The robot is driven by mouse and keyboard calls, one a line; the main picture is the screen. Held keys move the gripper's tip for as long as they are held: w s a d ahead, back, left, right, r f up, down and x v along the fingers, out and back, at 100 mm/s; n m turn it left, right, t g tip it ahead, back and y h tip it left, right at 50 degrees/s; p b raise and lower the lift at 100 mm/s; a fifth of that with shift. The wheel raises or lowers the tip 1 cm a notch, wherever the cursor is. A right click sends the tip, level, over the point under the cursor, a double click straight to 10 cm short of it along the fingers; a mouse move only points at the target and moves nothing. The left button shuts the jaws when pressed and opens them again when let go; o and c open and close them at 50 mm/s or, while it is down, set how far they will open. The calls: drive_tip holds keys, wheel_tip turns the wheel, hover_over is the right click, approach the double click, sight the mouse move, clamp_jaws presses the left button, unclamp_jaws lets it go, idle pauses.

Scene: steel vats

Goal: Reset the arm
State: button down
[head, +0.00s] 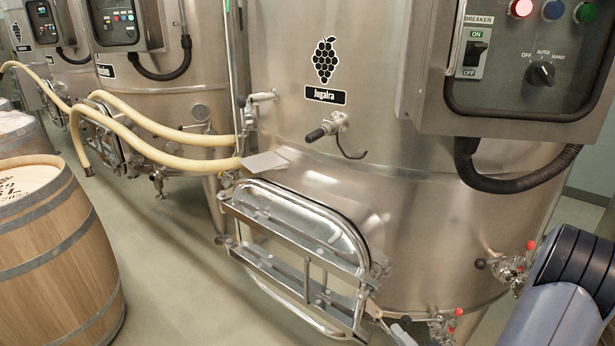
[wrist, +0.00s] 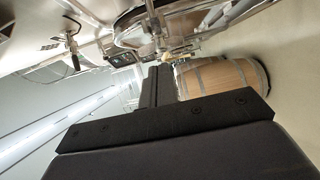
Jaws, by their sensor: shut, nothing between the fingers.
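My gripper (wrist: 157,80) shows in the wrist view as dark fingers closed together, with nothing held between them. It points out over open space, with a barrel beyond and to the right of its tips. In the head view my gripper is not seen; only a bulky part of my arm (head: 568,290) shows at the lower right, in front of the vat's lower right side. The wrist picture is strongly tilted.
A steel vat (head: 290,130) with a framed hatch (head: 300,245) fills the middle. A control box (head: 520,70) hangs at upper right. Valves (head: 510,268) stick out near my arm. Floor (head: 175,270) between barrel and vat is clear.

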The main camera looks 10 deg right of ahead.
sight(365, 296)
drive_tip(key=shift+p+x, duration=0.3)
drive_tip(key=shift+x, duration=4.35)
drive_tip(key=shift+a, duration=0.1)
drive_tip(key=shift+a, duration=0.1)
